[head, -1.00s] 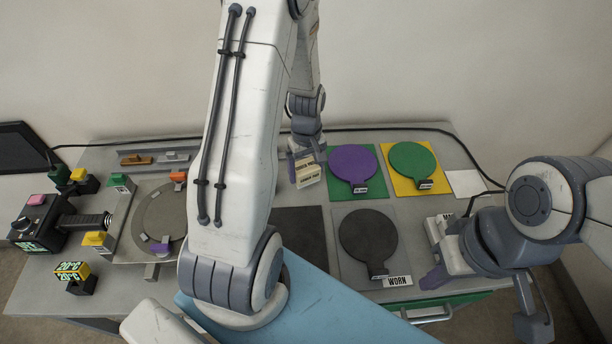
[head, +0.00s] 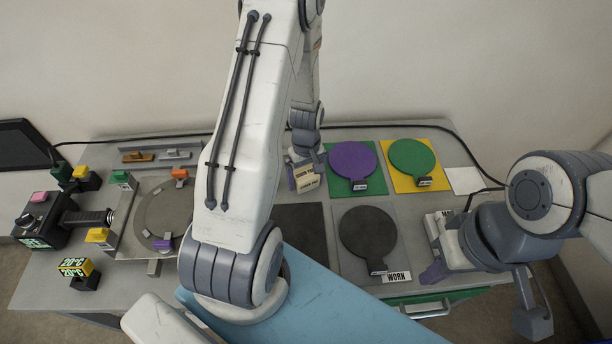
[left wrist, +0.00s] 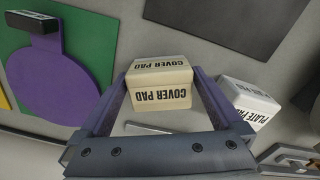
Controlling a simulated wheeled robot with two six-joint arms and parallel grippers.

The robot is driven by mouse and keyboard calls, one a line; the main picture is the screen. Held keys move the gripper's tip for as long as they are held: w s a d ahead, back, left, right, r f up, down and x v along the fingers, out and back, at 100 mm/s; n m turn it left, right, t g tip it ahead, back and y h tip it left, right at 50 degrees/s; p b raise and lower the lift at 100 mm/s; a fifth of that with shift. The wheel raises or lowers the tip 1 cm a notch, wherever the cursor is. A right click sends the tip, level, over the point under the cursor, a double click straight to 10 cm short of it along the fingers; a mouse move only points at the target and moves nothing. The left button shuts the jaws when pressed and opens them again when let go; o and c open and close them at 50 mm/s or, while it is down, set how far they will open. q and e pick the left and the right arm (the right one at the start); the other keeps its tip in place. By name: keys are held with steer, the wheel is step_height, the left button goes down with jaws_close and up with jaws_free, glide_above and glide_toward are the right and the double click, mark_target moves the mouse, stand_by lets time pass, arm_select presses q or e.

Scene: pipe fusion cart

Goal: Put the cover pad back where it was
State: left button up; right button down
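The cover pad (left wrist: 160,82) is a small cream block with dark COVER PAD lettering. In the left wrist view it sits between the purple fingers of my left gripper (left wrist: 161,76), which lie close along both its sides and look shut on it. In the head view the cover pad (head: 306,178) is near the back middle of the table, left of the purple disc, at my left gripper (head: 307,162). Whether it touches the table is hard to tell. My right gripper (head: 434,272) is low at the right, beside the WORN plate; its finger gap is hidden.
A white plate pad block (left wrist: 250,100) stands close to the right finger. The purple disc (head: 352,164) on a green mat and green disc (head: 412,160) on yellow are to the right. A black disc (head: 368,234) lies in front. The dark square (head: 303,228) is partly hidden by my left arm.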

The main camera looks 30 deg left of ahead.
mark_target(306, 175)
arm_select(q)
steer(key=shift+r, duration=0.1)
steer(key=shift+r, duration=0.2)
step_height(306, 175, up, 12)
steer(key=b, duration=0.2)
steer(key=s+d+r+m, duration=0.3)
steer(key=d+m, duration=0.1)
steer(key=d, duration=0.4)
steer(key=s+d+r+m, duration=0.25)
steer(key=d+m, duration=0.25)
steer(key=d, duration=0.3)
steer(key=s+d+r+m, duration=0.1)
steer(key=s+d+m, duration=0.3)
steer(key=s+m, duration=0.1)
steer(key=s+d+r+m+h, duration=0.1)
steer(key=s+d+m, duration=0.3)
steer(key=s, duration=0.4)
steer(key=shift+s+d+r+m, duration=0.2)
steer(key=shift+s+r+m, duration=0.1)
steer(key=shift+r+m, duration=0.35)
